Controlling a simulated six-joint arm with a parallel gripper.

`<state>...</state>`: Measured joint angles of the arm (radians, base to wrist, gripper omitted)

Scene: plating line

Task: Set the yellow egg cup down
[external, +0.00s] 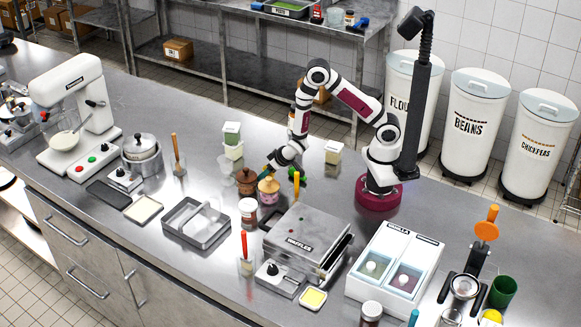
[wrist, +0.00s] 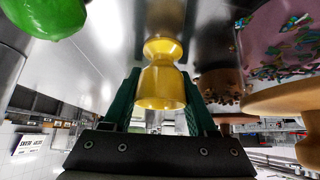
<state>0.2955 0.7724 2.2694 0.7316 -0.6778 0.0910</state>
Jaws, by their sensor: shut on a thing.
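The yellow egg cup (wrist: 162,86) is between the two green fingers of my gripper (wrist: 162,98) in the wrist view. The gripper is shut on it, one finger on each side. The steel counter is close beyond the cup; I cannot tell whether the cup touches it. I cannot make out the egg cup there.
The waffle maker (external: 308,238) is in front. Pale stacked containers (external: 232,140) stand behind left.

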